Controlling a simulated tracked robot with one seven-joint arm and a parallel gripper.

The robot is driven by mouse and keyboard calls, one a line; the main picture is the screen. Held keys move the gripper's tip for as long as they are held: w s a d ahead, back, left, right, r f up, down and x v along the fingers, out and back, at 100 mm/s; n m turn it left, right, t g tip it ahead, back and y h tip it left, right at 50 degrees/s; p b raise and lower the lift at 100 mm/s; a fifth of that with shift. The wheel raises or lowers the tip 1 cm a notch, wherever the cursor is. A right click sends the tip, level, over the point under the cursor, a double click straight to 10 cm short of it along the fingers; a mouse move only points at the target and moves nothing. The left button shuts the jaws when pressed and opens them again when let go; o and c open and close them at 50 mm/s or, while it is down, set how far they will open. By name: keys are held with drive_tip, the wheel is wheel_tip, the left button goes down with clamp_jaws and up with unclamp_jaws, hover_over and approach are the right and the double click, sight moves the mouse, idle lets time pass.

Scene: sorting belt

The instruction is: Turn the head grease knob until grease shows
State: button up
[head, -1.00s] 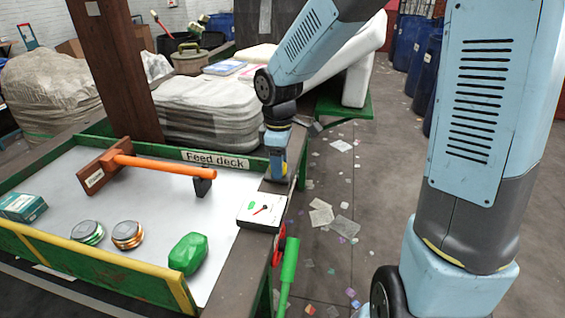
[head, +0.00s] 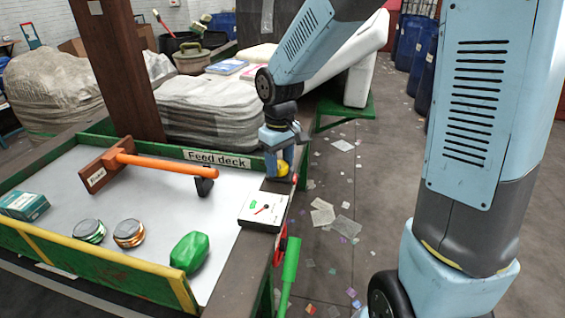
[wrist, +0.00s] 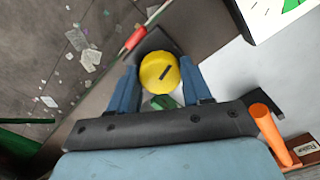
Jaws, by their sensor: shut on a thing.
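The yellow round knob (head: 282,168) sits on the dark rail at the deck's right edge. In the wrist view the knob (wrist: 159,73) shows a dark slot mark, tilted, on its top. My gripper (head: 281,163) points down over it, and its two blue fingers (wrist: 162,88) are shut on the knob from both sides. A patch of green (wrist: 165,102) shows just below the knob between the fingers. I cannot tell whether any grease shows.
A white gauge box (head: 262,210) with a red needle and green patch stands on the rail nearby. An orange-handled mallet (head: 160,164) lies on the feed deck (head: 150,215). A green lever (head: 289,272) hangs outside the rail. Litter covers the floor to the right.

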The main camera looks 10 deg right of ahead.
sight(280, 165)
drive_tip(key=shift+s+a, duration=0.1)
idle(0.7)
drive_tip(key=o, duration=0.8)
drive_tip(key=shift+o, duration=1.2)
drive_tip(key=shift+r, duration=0.1)
wheel_tip(280, 165, up, 14)
drive_tip(key=shift+f, duration=0.25)
drive_tip(key=s+d+r+m+t, duration=0.2)
drive_tip(key=s+d+m, duration=0.1)
drive_tip(key=s+d, duration=0.5)
drive_tip(key=s+d+r+m+t, duration=0.2)
drive_tip(key=s+d+m+t, duration=0.1)
drive_tip(key=s+d, duration=0.6)
drive_tip(key=shift+m+t, duration=0.3)
drive_tip(key=shift+m, duration=0.4)
